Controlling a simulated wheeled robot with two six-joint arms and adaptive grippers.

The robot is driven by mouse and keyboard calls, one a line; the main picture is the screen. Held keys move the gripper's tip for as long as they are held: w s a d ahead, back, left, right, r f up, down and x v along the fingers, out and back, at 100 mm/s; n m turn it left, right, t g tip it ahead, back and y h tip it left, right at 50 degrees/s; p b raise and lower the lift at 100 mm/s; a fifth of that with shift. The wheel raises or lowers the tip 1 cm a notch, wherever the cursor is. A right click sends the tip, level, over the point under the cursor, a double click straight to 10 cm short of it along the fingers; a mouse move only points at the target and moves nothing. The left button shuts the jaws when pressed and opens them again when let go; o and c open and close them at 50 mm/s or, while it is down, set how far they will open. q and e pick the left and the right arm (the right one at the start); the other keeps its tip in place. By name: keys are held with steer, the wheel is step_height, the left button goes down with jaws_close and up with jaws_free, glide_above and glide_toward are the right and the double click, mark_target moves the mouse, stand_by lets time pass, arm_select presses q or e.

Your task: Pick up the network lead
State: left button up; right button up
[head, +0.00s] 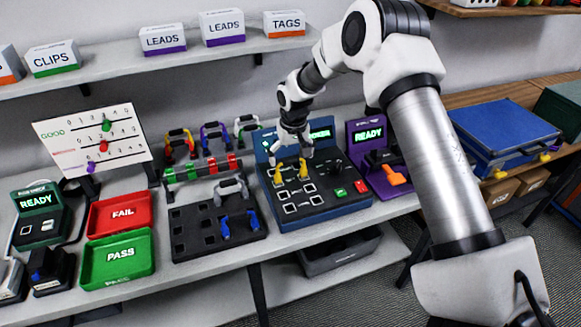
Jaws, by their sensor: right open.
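No lead in view carries a label that I can read, so I cannot tell which is the network lead. Two yellow plugs (303,169) stand on the blue-framed tester panel (338,208); whatever joins them is hidden or too small to see. A lead with blue plugs (225,230) and a grey top (231,186) stands in the black slotted rack (190,245). My right gripper (290,158) is open and points down just above the yellow plugs. I cannot tell whether it touches them. My left gripper is not in view.
Red-yellow (181,140), purple (213,135) and white (246,128) leads stand behind a red-green striped bar. A red FAIL tray (120,212) and a green PASS tray (145,262) lie left. A purple station (368,140) with an orange-handled device stands right. A shelf hangs above.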

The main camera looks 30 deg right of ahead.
steer(key=shift+w+f, duration=0.2)
steer(key=shift+f, duration=0.65)
steer(key=shift+s+r, duration=0.1)
steer(key=shift+s, duration=0.05)
steer(key=c, duration=1)
steer(key=shift+r, duration=0.1)
steer(key=shift+r+b, duration=0.6)
steer(key=shift+r, duration=0.1)
steer(key=shift+s+a+r+b, duration=0.15)
steer(key=shift+r+b, duration=0.1)
steer(key=shift+r, duration=0.2)
steer(key=shift+s+a+r+b, duration=0.15)
steer(key=shift+r+b, duration=0.1)
steer(key=shift+r, duration=0.2)
steer(key=s+a+r, duration=0.1)
steer(key=s+a, duration=0.1)
steer(key=s, duration=0.2)
steer(key=s+a+r, duration=0.2)
steer(key=s+a, duration=0.1)
steer(key=s, duration=0.1)
steer(key=s+a+r+b, duration=0.1)
steer(key=s+a, duration=0.2)
steer(key=s, duration=0.1)
steer(key=shift+s+a+r, duration=0.2)
steer(key=shift+s+r, duration=0.1)
